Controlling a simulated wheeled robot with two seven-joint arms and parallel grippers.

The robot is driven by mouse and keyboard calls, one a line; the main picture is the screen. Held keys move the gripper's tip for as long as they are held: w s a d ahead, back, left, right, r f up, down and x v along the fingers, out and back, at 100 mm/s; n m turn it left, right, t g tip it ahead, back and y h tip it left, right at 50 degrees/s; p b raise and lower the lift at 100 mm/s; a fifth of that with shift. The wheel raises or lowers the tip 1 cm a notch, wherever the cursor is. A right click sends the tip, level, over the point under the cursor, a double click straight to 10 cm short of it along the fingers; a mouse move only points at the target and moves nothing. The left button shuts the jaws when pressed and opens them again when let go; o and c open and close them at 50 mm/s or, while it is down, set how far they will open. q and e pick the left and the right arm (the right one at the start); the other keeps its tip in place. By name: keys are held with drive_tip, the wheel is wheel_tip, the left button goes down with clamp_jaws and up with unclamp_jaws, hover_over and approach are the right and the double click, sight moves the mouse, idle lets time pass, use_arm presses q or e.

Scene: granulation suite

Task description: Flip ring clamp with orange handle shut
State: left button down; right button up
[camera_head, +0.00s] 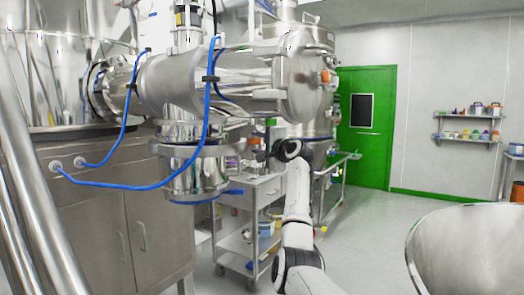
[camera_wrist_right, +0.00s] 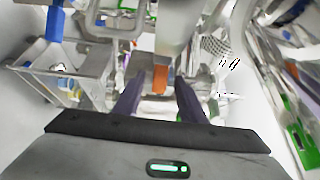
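In the right wrist view an orange handle (camera_wrist_right: 160,78) shows just ahead of my right gripper (camera_wrist_right: 158,92), between the lines of its two dark fingers. The fingers are apart and nothing is gripped between them. In the head view a small orange patch (camera_head: 255,141) shows by the end of my right arm, in front of the steel equipment. Another orange piece (camera_head: 325,76) sits on the rim of the large steel drum above. I cannot tell for sure which is the handle in the wrist view. The ring clamp's closure is too blurred to read. My left gripper is out of view.
Steel piping with blue hoses (camera_head: 207,110) fills the left, above a steel cabinet (camera_head: 120,235). A steel cart (camera_head: 265,187) stands below the equipment. A big steel bowl (camera_head: 470,245) is at lower right. Open floor lies before the green door (camera_head: 366,125).

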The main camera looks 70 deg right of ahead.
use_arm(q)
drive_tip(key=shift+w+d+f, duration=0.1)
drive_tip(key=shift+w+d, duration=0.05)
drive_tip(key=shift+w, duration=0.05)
use_arm(e)
drive_tip(key=shift+v, duration=1.5)
